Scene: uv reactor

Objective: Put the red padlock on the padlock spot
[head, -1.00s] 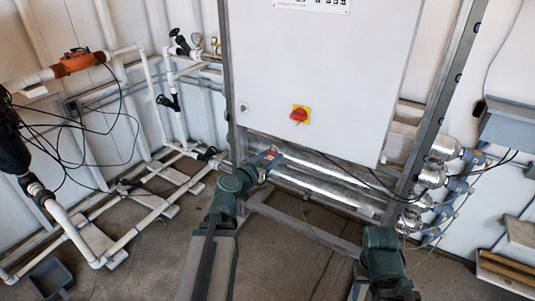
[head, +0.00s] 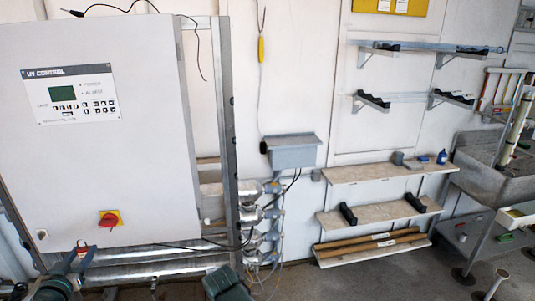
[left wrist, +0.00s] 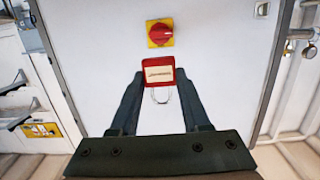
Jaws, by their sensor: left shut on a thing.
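The red padlock (left wrist: 160,73) is between the two fingers of my left gripper (left wrist: 159,82) in the left wrist view. It has a pale label with dark print on its face, and its thin shackle hangs toward the palm. The gripper is shut on its sides. In the head view the left gripper (head: 80,257) is at the lower left, in front of the bottom of the white cabinet (head: 150,150). A red and yellow rotary switch (head: 109,218) is on the cabinet door, just above the padlock in the wrist view (left wrist: 160,33). I cannot identify the padlock spot. My right gripper is out of view.
Metal tubes (head: 160,257) run below the cabinet. A grey box (head: 292,152) hangs on the wall. Shelves (head: 375,172) with small items and a steel sink (head: 485,175) stand to the right. Open floor (head: 380,275) lies before the shelves.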

